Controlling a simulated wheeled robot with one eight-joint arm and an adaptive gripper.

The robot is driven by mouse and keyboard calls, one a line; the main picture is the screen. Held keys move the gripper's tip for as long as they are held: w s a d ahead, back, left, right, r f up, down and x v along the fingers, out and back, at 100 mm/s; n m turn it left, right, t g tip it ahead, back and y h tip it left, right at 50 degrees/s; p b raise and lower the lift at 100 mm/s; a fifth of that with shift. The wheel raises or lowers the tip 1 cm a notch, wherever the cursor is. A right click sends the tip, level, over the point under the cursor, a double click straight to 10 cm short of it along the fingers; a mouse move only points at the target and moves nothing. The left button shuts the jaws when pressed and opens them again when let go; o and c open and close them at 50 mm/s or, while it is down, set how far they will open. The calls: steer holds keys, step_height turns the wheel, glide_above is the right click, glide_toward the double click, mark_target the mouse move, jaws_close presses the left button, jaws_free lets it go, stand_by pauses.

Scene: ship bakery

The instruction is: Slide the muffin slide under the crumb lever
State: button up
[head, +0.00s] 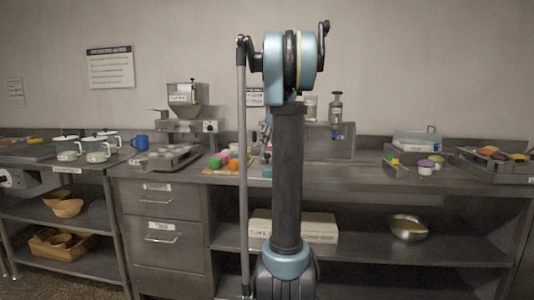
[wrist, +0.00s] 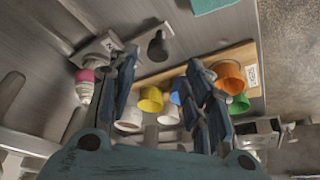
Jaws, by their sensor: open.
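In the wrist view my gripper (wrist: 162,62) is open, with its two blue fingers apart and nothing held between them. A wooden strip (wrist: 195,63) with a white label at one end runs beyond the fingers; I cannot tell if it is the muffin slide. A dark rounded knob (wrist: 158,47) lies beyond the fingertips, near a grey metal piece (wrist: 98,47) with a white label; I cannot tell if either is the crumb lever. Yellow (wrist: 150,100), orange (wrist: 229,76) and green (wrist: 239,104) cups cluster around the fingers. In the head view my arm hides my gripper.
On the steel counter (head: 350,172), a hopper machine (head: 186,97) and a muffin tin (head: 160,157) stand left of the coloured cups (head: 233,161). Small cups (head: 426,168) and a tray (head: 490,170) stand at the right. Bare counter lies right of my arm.

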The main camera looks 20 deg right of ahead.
steer(key=shift+v, duration=2.75)
steer(key=s+a+f+m, duration=0.1)
steer(key=s+a+f, duration=0.35)
steer(key=s, duration=0.35)
steer(key=s+a+f+g, duration=0.1)
steer(key=s+a+f, duration=0.2)
steer(key=s+f, duration=0.35)
steer(key=s+a+f+m, duration=0.1)
steer(key=s+a+f, duration=0.25)
steer(key=s, duration=0.55)
steer(key=s+a+f+m+h, duration=0.1)
steer(key=s+a+f+m, duration=0.1)
steer(key=s+f, duration=1.6)
steer(key=shift+s+a+f+g+h, duration=0.25)
steer(key=shift+s+a+g+h, duration=0.05)
steer(key=shift+s+a+g, duration=0.1)
steer(key=shift+w, duration=0.1)
steer(key=shift+w+d+f, duration=0.1)
steer(key=shift+w+f, duration=0.1)
steer(key=shift+w, duration=0.25)
